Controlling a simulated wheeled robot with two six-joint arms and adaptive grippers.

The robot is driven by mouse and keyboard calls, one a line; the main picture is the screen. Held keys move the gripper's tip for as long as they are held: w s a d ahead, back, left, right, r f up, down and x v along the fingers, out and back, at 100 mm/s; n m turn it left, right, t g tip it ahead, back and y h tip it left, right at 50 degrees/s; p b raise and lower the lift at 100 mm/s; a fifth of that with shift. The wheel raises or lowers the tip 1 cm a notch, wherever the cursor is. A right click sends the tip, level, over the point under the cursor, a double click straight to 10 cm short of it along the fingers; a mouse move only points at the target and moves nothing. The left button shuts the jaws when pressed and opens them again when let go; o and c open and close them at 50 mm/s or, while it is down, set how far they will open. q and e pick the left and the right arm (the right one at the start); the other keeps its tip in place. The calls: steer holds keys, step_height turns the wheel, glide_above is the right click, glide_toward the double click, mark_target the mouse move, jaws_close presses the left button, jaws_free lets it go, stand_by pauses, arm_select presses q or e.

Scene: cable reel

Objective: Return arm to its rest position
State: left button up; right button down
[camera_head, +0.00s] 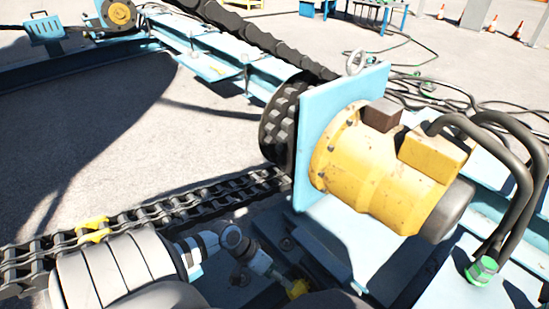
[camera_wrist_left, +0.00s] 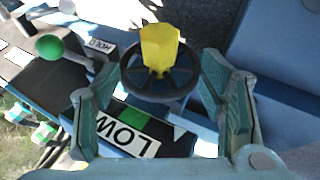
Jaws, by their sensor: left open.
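My left arm comes in from the lower left of the head view and bends down beside the yellow motor. In the left wrist view my left gripper (camera_wrist_left: 160,80) is open, with one finger on each side of the picture. Nothing is held, and I see no clear contact with the wheel. A small yellow part (camera_head: 297,288) shows near the end of my arm in the head view; I cannot tell whether it is this knob. My right gripper is not in view.
A lever with a green ball (camera_wrist_left: 50,47) stands left of the handwheel. A panel labelled LOW (camera_wrist_left: 128,131) lies below. In the head view the yellow motor (camera_head: 375,175), blue plate (camera_head: 325,110) and chain (camera_head: 150,215) crowd the arm. Open pavement (camera_head: 190,125) lies beyond.

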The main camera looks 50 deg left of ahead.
arm_select(q)
steer(key=v, duration=0.2)
steer(key=shift+s+a+r, duration=0.1)
steer(key=shift+r, duration=0.15)
steer(key=shift+a+f, duration=0.1)
steer(key=shift+a, duration=0.05)
